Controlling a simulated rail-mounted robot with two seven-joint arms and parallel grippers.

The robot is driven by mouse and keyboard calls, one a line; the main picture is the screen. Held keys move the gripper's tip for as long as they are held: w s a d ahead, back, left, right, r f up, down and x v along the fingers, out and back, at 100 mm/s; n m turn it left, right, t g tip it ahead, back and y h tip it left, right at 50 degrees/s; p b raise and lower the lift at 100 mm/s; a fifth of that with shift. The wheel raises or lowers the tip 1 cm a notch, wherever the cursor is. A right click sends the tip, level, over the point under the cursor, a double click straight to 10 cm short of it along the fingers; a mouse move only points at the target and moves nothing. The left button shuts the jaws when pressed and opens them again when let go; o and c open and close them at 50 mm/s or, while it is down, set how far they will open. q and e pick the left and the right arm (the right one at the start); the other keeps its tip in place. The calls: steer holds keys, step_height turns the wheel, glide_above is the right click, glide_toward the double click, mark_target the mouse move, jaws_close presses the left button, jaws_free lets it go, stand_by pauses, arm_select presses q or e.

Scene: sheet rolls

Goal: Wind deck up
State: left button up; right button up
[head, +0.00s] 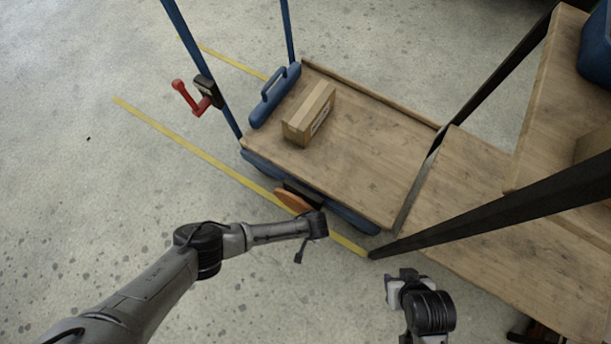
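The cart's wooden deck (365,150) lies low between blue posts at its far left and a wooden shelf unit on the right. A red crank handle (188,98) sits on a dark box (207,92) fixed to the near blue post. My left gripper (300,256) is at the near side of the deck, well apart from the crank; its fingers are too small to tell open from shut. My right gripper (394,280) is at the lower middle, over the floor and apart from the cart; its fingers are not clear.
A cardboard box (310,113) stands on the deck beside a blue handled bar (275,95). A dark slanted beam (500,208) crosses the shelf (480,210) at right. The floor at left is clear, with yellow lines (190,148).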

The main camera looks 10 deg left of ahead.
arm_select(q)
steer(key=shift+f, duration=0.15)
steer(key=shift+c, duration=0.2)
jaws_close()
stand_by(0.3)
